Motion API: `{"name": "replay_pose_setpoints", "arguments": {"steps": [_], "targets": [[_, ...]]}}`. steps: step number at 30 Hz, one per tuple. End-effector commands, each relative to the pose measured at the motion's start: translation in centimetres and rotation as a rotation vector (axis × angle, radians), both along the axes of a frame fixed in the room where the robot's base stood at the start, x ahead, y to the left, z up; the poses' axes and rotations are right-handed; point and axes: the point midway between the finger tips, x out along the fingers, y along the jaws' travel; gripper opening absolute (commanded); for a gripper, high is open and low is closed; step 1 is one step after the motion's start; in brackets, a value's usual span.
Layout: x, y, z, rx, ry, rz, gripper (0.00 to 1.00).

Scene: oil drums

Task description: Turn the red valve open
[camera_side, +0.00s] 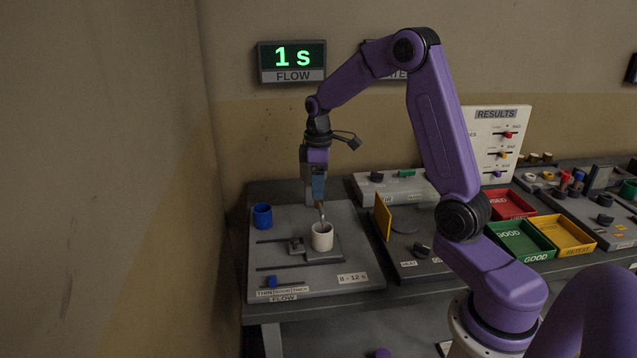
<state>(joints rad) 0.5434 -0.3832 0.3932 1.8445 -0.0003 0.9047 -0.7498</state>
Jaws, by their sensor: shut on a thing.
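I see no part that I can clearly call a red valve. My gripper (317,190) points down over the grey board at the left. It is shut on a small blue-grey tool (319,187) with a thin tip that reaches down to the mouth of a white cup (322,238). I cannot tell whether the tip is inside the cup or just above it. The white cup stands upright on a dark square plate. The gripper's fingers are small here and partly merge with the tool.
A blue cup (262,216) stands at the board's back left. A blue slider knob (272,282) is at its front left. A display (292,62) reads "1 s" over "FLOW". Red (508,205), green (520,241) and yellow (563,235) trays lie to the right, beyond a yellow upright panel (383,217).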

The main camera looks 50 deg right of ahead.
Motion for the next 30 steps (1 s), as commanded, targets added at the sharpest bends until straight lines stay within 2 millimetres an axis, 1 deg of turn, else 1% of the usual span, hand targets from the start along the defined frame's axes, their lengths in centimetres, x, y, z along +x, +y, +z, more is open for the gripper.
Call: {"name": "replay_pose_setpoints", "arguments": {"steps": [6,12,29,30], "targets": [[0.07,0.01,0.14,0.0,-0.004,0.123,0.33],[0.09,0.03,0.14,0.001,-0.004,0.186,0.33],[0.12,0.04,0.16,-0.001,-0.005,0.215,0.33],[0.12,0.04,0.16,-0.001,-0.005,0.215,0.77]]}}
